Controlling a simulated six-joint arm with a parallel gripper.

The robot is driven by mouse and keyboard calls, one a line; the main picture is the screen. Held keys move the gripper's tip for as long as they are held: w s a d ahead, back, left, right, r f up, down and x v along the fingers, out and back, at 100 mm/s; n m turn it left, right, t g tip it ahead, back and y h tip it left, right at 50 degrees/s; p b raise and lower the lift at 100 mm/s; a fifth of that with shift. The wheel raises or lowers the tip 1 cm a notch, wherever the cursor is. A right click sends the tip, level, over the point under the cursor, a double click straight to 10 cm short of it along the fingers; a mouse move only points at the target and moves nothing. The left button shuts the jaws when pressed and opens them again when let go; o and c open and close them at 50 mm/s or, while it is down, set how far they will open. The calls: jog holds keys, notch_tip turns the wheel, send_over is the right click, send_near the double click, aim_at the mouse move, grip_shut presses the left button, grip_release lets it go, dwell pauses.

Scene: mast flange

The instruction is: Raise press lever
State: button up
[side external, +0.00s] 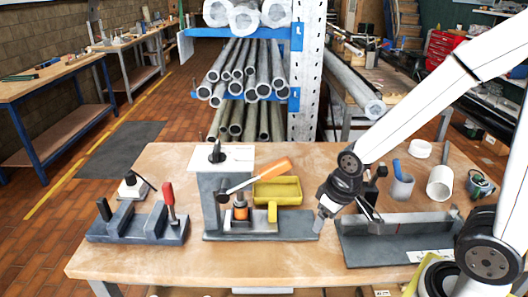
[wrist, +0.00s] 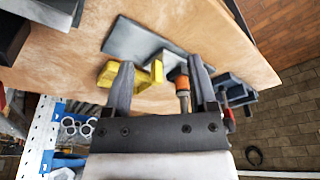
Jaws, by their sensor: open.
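The press (side external: 213,200) stands mid-table, with a grey column and a white top. Its lever has an orange handle (side external: 262,174) slanting up to the right from a dark pivot on the column. An orange cylinder (side external: 241,212) sits low in the press. My gripper (side external: 320,224) is low at the right end of the press base, below and right of the handle, and apart from it. In the wrist view, its two dark fingers (wrist: 162,82) are spread with nothing held between them.
A yellow bin (side external: 278,191) sits behind the press base, under the handle. A fixture with a red-handled clamp (side external: 168,200) is at left. A long grey channel fixture (side external: 400,228) and cups (side external: 402,186) are at right. The front table strip is clear.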

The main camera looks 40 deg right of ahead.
jog(key=shift+s+d, duration=0.1)
jog(key=c, duration=0.9)
jog(key=shift+s+d+f+m, duration=0.15)
jog(key=shift+d+m, duration=0.05)
jog(key=shift+m, duration=0.4)
grip_shut()
jog(key=s+d+m+g+y, duration=0.15)
jog(key=s+m+y, duration=0.35)
jog(key=m, duration=0.7)
jog(key=w+d+r+m+t+y, duration=0.5)
jog(key=w+r+m+t, duration=0.2)
jog(key=m, duration=0.6)
jog(key=shift+d+r+m+t, duration=0.2)
jog(key=shift+r+m+t, duration=0.15)
jog(key=shift+t, duration=0.7)
